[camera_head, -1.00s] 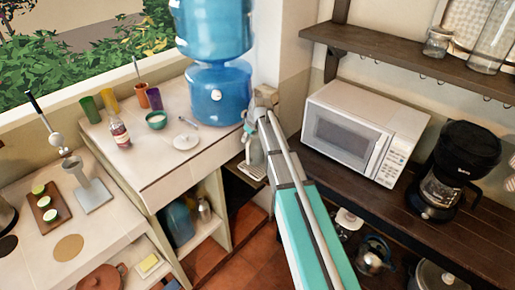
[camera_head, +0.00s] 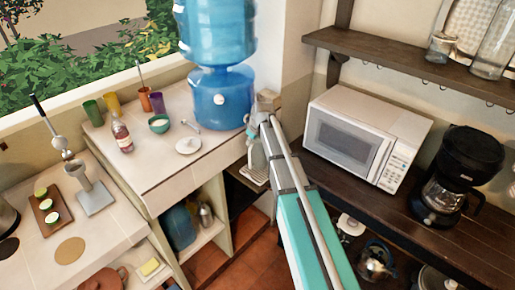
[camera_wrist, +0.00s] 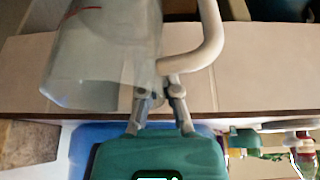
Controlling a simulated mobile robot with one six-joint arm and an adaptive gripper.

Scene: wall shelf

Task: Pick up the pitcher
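The pitcher is a clear jug with a white handle. In the wrist view the pitcher (camera_wrist: 105,55) fills the upper left, and its handle curves out to the right. My gripper (camera_wrist: 160,92) has its two fingers drawn in close together at the near end of the handle, shut on it. The fingertips are partly hidden there. In the head view the pitcher (camera_head: 257,160) is a small pale shape just left of my arm, below the end of it. My gripper (camera_head: 264,112) is largely hidden at the arm's far end.
A blue water dispenser (camera_head: 220,98) stands left of my gripper on the tiled counter (camera_head: 168,172). Bowl, cups and a bottle stand further left. A white microwave (camera_head: 345,140) and a black coffee maker (camera_head: 455,180) are on the dark shelf at right.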

